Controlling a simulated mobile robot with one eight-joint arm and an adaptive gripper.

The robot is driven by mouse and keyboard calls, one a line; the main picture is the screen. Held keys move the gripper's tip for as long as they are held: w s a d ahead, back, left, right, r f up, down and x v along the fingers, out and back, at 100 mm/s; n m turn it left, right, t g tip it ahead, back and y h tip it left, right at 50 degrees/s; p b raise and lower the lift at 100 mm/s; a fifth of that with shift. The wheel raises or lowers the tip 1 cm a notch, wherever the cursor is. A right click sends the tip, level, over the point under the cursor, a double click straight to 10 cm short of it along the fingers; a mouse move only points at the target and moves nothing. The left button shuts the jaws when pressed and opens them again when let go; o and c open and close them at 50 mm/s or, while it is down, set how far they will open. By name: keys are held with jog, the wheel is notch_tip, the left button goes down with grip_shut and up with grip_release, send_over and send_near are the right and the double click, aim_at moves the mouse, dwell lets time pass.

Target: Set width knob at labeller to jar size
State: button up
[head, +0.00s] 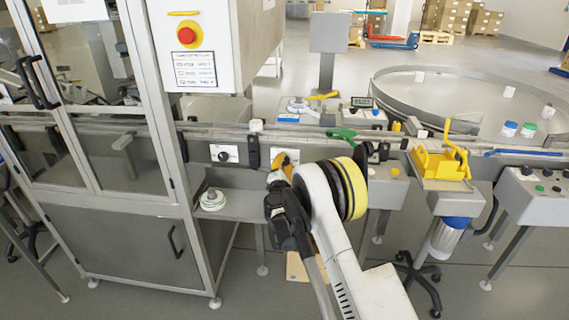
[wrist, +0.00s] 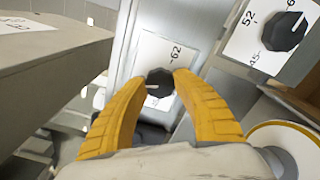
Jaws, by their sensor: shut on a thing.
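The labeller's conveyor front carries two white dial plates with black knobs. In the wrist view, one black knob (wrist: 160,84) sits between the yellow fingertips of my gripper (wrist: 161,78), which is shut on it. Its plate (wrist: 150,52) shows the number 62; a white mark shows on the knob's left side. The other knob (wrist: 284,32) is free, with 52 and 45 readable around it and its white mark toward the upper right. In the head view, my gripper (head: 281,168) is at the right plate (head: 292,155), its knob hidden; the left knob (head: 223,156) is clear.
A round turntable (head: 460,84) at the right holds jars with blue (head: 510,128) and green (head: 528,130) lids. A label roll (head: 212,201) lies on a shelf below the knobs. A yellow device (head: 440,166) stands right of my arm. A glass-doored cabinet is at the left.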

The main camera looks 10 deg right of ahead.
jog(key=o, duration=1.2)
jog(key=shift+d, duration=0.1)
jog(key=shift+o, duration=0.2)
jog(key=v, duration=1.2)
jog(key=shift+r, duration=0.1)
